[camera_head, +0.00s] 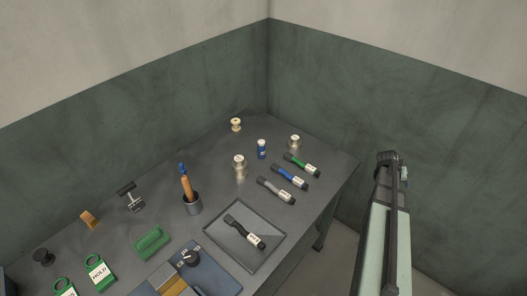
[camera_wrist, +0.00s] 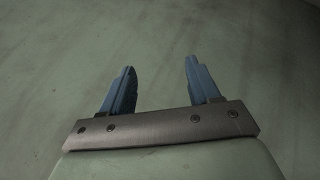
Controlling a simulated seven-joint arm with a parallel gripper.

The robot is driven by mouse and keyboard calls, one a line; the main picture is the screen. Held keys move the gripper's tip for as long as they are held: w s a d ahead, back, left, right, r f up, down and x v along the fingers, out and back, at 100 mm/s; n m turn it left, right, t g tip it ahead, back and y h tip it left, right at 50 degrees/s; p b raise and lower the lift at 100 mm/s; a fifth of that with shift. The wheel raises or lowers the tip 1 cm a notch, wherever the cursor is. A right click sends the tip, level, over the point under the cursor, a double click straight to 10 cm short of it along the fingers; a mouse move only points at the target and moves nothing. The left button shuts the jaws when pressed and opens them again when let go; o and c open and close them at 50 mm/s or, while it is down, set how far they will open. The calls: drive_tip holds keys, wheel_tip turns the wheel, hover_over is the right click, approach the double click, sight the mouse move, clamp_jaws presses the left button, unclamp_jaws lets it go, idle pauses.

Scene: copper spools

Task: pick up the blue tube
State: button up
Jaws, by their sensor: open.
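A blue tube (camera_head: 289,176) with dark ends and a white label lies on the dark table, between a green tube (camera_head: 301,163) behind it and a grey tube (camera_head: 274,190) in front. A small upright blue bottle (camera_head: 262,149) with a white cap stands to its left. My gripper shows in the wrist view (camera_wrist: 156,88) with its two blue fingers apart and nothing between them. That view shows only a plain greenish surface beyond the fingers. In the head view my arm is at the right, off the table's right edge, and the fingers cannot be made out.
A black tube (camera_head: 244,232) lies in a shallow tray (camera_head: 219,232). A dark cup (camera_head: 192,205) holds an orange-handled tool. HOLD tags (camera_head: 99,273) and a green block (camera_head: 151,242) lie at the left. Walls meet behind the table.

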drive_tip(key=w+r+t, duration=0.1)
drive_tip(key=w+r, duration=0.3)
drive_tip(key=r, duration=0.3)
wheel_tip(320, 180, up, 16)
drive_tip(key=n+t+y, duration=0.2)
drive_tip(key=n+y, duration=0.5)
hover_over(261, 147)
drive_tip(key=s, duration=0.3)
drive_tip(key=x, duration=0.7)
drive_tip(key=shift+w+d, duration=0.15)
drive_tip(key=shift+w, duration=0.05)
drive_tip(key=shift+x, duration=2.95)
drive_tip(key=shift+s, duration=0.15)
drive_tip(key=shift+c, duration=0.3)
